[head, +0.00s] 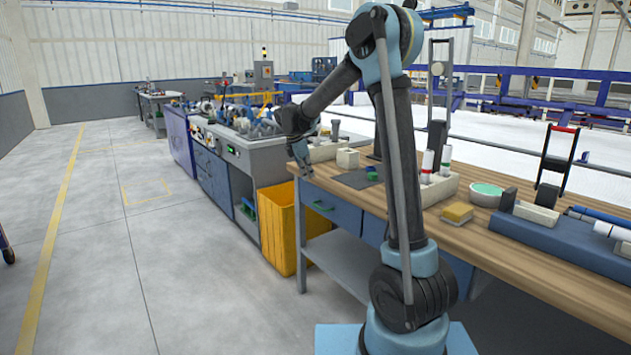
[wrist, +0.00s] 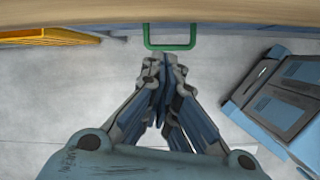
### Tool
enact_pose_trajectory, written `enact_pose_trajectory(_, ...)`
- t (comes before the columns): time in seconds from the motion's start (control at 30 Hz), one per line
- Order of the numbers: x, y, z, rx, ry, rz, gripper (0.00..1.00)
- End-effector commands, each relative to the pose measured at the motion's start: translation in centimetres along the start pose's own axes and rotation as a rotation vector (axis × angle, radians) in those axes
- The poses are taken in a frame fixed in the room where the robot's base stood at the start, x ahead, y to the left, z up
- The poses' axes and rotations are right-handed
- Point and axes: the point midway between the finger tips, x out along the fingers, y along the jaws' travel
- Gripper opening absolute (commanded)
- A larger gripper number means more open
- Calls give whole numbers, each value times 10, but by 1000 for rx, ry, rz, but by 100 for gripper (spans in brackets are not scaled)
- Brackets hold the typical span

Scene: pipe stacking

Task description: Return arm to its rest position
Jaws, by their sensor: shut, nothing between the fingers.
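My gripper (head: 304,170) hangs in front of the near left corner of the wooden workbench (head: 471,215), pointing down. In the wrist view my gripper (wrist: 166,62) has its fingers together with nothing between them. The fingertips show just below the green drawer handle (wrist: 170,36) in that picture; I cannot tell how far apart they are. My arm (head: 395,150) rises from its base and bends over to the left. My blue base also shows at the right of the wrist view.
A yellow bin (head: 279,228) stands left of the bench. On the bench are a yellow sponge (head: 457,213), a green-filled bowl (head: 486,193), a white holder with markers (head: 437,186) and a blue block (head: 560,236) with pipes. The floor (head: 120,260) at left is open.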

Motion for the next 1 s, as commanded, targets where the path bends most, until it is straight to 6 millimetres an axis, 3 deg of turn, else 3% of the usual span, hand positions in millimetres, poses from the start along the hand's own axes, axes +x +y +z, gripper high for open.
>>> enact_pose_trajectory(0.2,-18,-63,39,230,34,-9,0)
enact_pose_trajectory(0.5,-33,-152,73,544,78,-25,0)
enact_pose_trajectory(0.7,-36,-212,85,755,107,-39,0)
enact_pose_trajectory(1.0,-30,-300,88,1073,147,-66,0)
